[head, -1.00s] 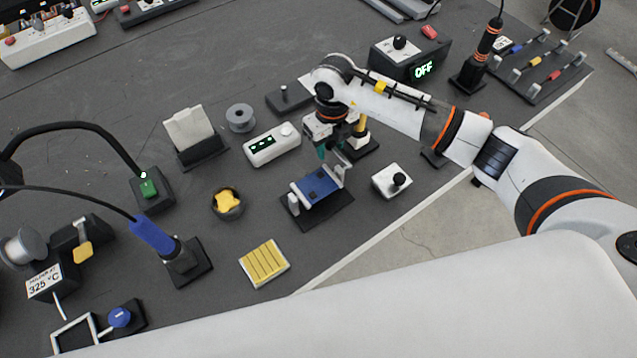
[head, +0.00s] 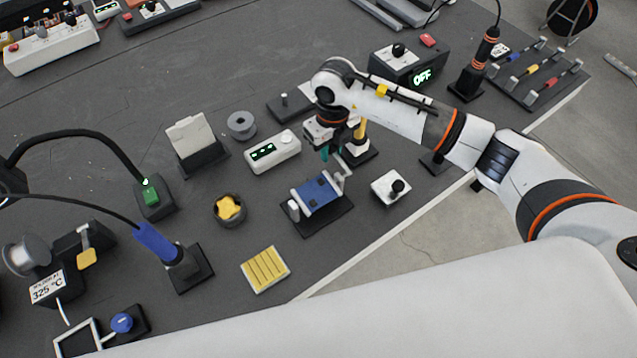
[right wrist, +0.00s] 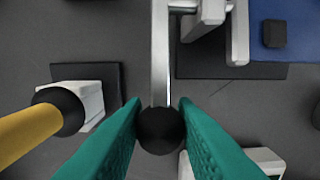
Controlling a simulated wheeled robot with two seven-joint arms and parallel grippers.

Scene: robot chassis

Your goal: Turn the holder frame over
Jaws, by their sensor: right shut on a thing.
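The holder frame (head: 296,211) stands on a dark base plate near the front edge of the table in the head view. It carries a blue board (head: 319,192) between light end posts. A light crank arm on its right end leads to a black knob (right wrist: 160,130) in the right wrist view. My right gripper (right wrist: 158,112) has its teal fingers shut on this knob. In the head view the gripper (head: 330,155) is just behind the frame's right end, and the knob is hard to make out. The blue board (right wrist: 283,22) with a dark block also shows. My left gripper is not in view.
A yellow-handled tool on a stand (head: 360,140) is close beside my right gripper. A white box with a black knob (head: 390,187) stands right of the frame.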

